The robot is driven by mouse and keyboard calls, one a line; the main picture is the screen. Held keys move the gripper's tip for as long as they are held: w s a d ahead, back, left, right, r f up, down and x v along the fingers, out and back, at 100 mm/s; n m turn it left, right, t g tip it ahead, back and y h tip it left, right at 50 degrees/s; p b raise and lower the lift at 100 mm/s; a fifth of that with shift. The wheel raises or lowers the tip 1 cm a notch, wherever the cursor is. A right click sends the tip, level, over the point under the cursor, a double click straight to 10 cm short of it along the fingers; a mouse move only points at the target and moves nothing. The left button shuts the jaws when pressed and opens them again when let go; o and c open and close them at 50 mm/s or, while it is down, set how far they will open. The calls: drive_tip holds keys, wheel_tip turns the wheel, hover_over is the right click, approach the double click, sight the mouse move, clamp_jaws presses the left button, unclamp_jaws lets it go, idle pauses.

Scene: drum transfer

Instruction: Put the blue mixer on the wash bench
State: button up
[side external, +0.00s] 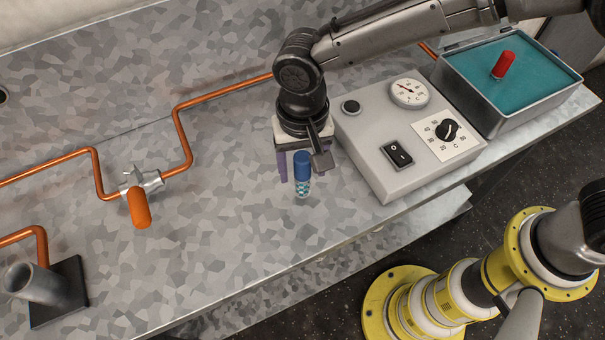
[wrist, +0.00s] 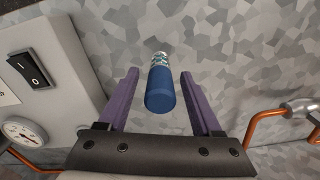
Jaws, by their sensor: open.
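The blue mixer (side external: 302,165) is a short rod with a blue upper part and a teal-and-white patterned lower end. It appears to stand upright on the grey metal bench (side external: 230,240), close to the control box. In the wrist view the mixer (wrist: 160,92) lies between the two purple fingers, with a gap on each side. My gripper (side external: 299,172) is over the mixer, open, its fingers on either side of it; in the wrist view my gripper (wrist: 159,76) is empty. Which surface is called the wash bench, I cannot tell.
A white control box (side external: 375,150) with a gauge, switch and knob stands just right of my gripper. Behind it is a teal-filled metal tank (side external: 520,110) with a red-handled thing. Copper pipes (side external: 180,130), an orange-handled valve (side external: 139,208) and a grey cup (side external: 30,284) are left.

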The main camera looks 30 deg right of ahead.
wheel_tip(320, 180, up, 8)
drive_tip(key=shift+r, duration=0.1)
drive_tip(key=shift+d+r, duration=0.15)
drive_tip(key=s+d+r+t, duration=0.1)
drive_tip(key=d+r, duration=0.2)
drive_tip(key=d, duration=0.4)
drive_tip(key=s+d+r+n+t+y, duration=0.1)
drive_tip(key=d+r, duration=0.2)
drive_tip(key=d, duration=0.5)
drive_tip(key=s+d+r+t, duration=0.1)
drive_tip(key=d+r, duration=0.3)
drive_tip(key=d, duration=0.3)
drive_tip(key=s+d+f+n+t+h, duration=0.1)
drive_tip(key=s+d+f+n+t, duration=0.1)
drive_tip(key=s+d, duration=0.9)
drive_tip(key=shift+s+d+f+t, duration=0.35)
drive_tip(key=shift+s+f, duration=0.2)
drive_tip(key=shift+s, duration=0.25)
